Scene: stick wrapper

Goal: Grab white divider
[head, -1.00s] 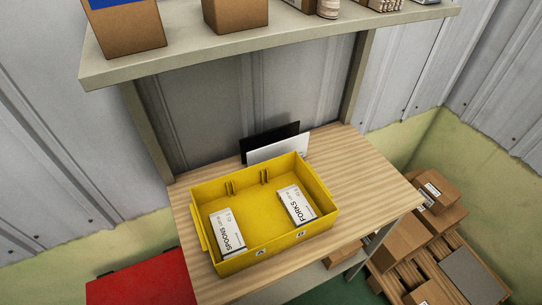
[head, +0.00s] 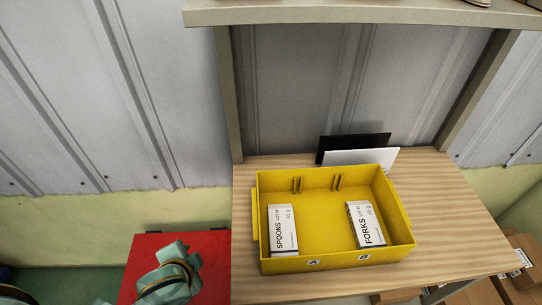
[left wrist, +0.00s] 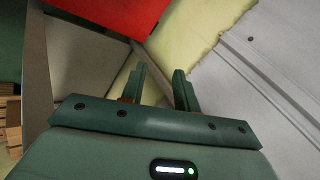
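The white divider (head: 362,157) stands upright on the wooden table behind the yellow bin, in front of a black divider (head: 352,142). Its lower part is hidden by the bin's back wall. The yellow bin (head: 325,180) holds a SPOONS box (head: 283,229) on the left and a FORKS box (head: 366,224) on the right. My left gripper (left wrist: 159,75) is open in the left wrist view, with nothing between its fingers. It is well away from the divider. My right gripper is in neither view.
A shelf (head: 360,13) overhangs the back of the table. A red surface (head: 150,246) lies left of the table, below my left arm. Cardboard boxes (head: 524,252) stand at the lower right. The table (head: 455,215) is bare right of the bin.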

